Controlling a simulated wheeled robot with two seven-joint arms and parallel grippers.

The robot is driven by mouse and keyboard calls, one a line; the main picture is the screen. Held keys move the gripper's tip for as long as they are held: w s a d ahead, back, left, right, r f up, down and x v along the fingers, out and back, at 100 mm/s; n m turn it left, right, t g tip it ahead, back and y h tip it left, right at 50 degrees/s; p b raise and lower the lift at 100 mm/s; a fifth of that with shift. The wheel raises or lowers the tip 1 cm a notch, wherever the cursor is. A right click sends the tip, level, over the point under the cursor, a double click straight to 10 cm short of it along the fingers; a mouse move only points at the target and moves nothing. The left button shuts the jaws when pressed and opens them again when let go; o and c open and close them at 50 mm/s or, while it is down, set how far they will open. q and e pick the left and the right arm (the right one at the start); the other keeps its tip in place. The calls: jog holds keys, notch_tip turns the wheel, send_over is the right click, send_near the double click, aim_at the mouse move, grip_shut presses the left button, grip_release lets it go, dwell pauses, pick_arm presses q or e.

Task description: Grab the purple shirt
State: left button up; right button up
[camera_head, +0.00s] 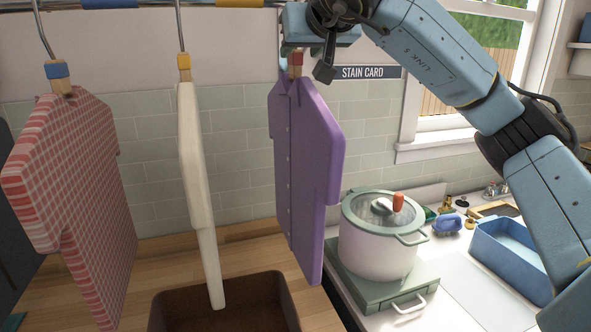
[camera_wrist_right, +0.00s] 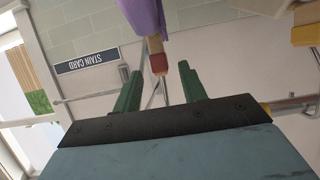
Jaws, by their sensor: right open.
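The purple shirt (camera_head: 305,165) hangs from the rail at the centre of the head view, buttons down its front. Its hanger has a wooden neck with a red band (camera_head: 295,58). In the right wrist view the shirt (camera_wrist_right: 146,15) shows at the top, upside down, with the red band (camera_wrist_right: 159,63) below it. My right gripper (camera_head: 297,48) is at the top of this hanger; in the wrist view its two green fingers (camera_wrist_right: 158,80) are open, one on each side of the hanger's hook. I cannot tell whether they touch it. My left gripper is out of view.
A white shirt (camera_head: 195,150) and a red checked shirt (camera_head: 75,190) hang to the left. Below are a brown bin (camera_head: 165,318), a lidded pot (camera_head: 375,250) on a green base and a blue tub (camera_head: 510,265). A stain card sign (camera_head: 363,72) is on the wall.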

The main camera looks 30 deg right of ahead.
aim_at(299, 54)
jog(key=p+x, duration=0.1)
jog(key=x, duration=0.3)
jog(key=shift+w+f, duration=0.15)
jog(key=shift+w, duration=0.05)
jog(key=shift+s, duration=0.15)
jog(key=shift+c, duration=0.9)
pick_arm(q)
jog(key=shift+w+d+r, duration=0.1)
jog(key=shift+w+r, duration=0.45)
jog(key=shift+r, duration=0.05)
pick_arm(e)
grip_shut()
